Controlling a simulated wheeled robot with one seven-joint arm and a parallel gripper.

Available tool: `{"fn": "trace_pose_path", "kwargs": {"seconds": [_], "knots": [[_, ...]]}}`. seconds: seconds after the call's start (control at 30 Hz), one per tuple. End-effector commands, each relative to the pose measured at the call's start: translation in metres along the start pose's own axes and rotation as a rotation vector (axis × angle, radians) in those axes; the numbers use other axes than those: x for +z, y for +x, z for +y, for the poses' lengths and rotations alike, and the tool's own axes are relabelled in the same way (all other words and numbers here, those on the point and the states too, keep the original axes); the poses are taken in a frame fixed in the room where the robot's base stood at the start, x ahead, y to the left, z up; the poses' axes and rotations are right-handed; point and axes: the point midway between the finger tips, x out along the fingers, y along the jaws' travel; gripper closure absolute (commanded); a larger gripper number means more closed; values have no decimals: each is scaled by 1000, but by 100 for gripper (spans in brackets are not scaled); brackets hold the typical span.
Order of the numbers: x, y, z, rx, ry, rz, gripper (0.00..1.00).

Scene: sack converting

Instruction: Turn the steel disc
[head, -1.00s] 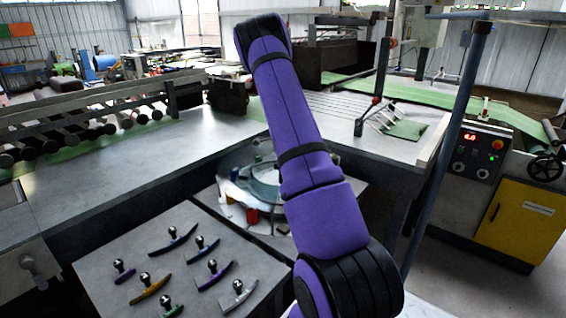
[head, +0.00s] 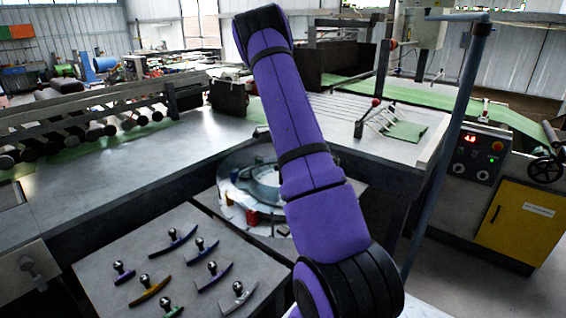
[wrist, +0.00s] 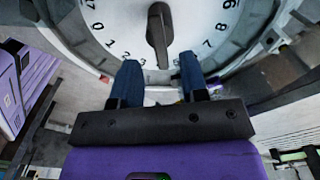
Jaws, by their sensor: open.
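The steel disc (head: 234,184) lies in a round fixture in the middle of the head view, partly covered by my purple arm. In the wrist view a large pale disc face (wrist: 110,18) with numbers around its rim fills the top, with a dark bar-shaped handle (wrist: 157,38) at its middle. My gripper (wrist: 157,72) is open, its two blue fingers apart. The gripper is hidden in the head view.
A grey panel (head: 215,290) at the front left bears several coloured curved pieces with ball knobs. A long grey table (head: 100,185) lies behind it. A blue-grey post (head: 445,150) and a control box with a yellow door (head: 515,222) stand at the right.

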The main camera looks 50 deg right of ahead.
Motion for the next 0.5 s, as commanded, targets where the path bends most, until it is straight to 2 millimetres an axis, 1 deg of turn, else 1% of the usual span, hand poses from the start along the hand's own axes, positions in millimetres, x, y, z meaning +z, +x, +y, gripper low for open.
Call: {"fn": "trace_pose_path", "kwargs": {"seconds": [0.03,0.2,0.33,0.5], "knots": [[0,-12,-1,-5,0,0,60],[1,-42,-1,-4,-1,0,60],[0,-58,0,-3,0,0,60],[0,-68,0,-1,0,0,60]]}}
